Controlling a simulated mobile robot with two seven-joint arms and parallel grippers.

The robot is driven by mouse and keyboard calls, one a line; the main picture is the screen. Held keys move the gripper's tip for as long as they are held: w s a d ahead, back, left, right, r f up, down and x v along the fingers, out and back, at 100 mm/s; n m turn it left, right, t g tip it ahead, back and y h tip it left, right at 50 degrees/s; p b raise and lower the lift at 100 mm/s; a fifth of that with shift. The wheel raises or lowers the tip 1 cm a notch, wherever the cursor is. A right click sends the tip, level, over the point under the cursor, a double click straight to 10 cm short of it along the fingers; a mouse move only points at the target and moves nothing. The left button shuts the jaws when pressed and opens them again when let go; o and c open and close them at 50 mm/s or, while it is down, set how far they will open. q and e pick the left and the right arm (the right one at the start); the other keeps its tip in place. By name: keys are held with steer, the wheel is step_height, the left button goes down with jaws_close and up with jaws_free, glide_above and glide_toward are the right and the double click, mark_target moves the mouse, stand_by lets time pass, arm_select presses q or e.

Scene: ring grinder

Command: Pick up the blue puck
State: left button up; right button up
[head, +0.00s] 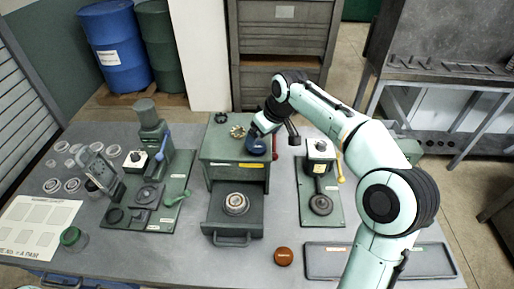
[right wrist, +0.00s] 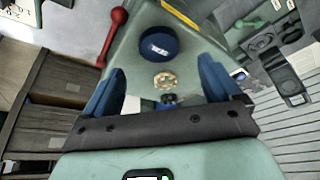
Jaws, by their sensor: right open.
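The blue puck (head: 257,147) sits on top of the green drawer cabinet (head: 222,150), near its right side. In the right wrist view the blue puck (right wrist: 158,43) shows as a dark blue disc with a white label, lying beyond the fingertips. My right gripper (head: 264,130) is over the cabinet top, just behind the puck. In the right wrist view its two blue fingers (right wrist: 163,85) are spread wide with nothing held between them. My left gripper is not in view.
A brass gear (head: 237,131) and a dark gear (head: 221,117) lie on the cabinet top near the puck. The cabinet's open drawer (head: 219,228) holds a ring. A red-handled lever (right wrist: 116,28) stands beside the cabinet. An orange-brown puck (head: 283,256) lies on the grey table.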

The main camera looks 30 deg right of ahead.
mark_target(258, 147)
steer(key=x, duration=0.4)
steer(key=shift+s+f, duration=0.15)
steer(key=shift+s, duration=0.1)
steer(key=shift+w+f, duration=0.35)
steer(key=shift+f, duration=0.2)
steer(key=c, duration=1.2)
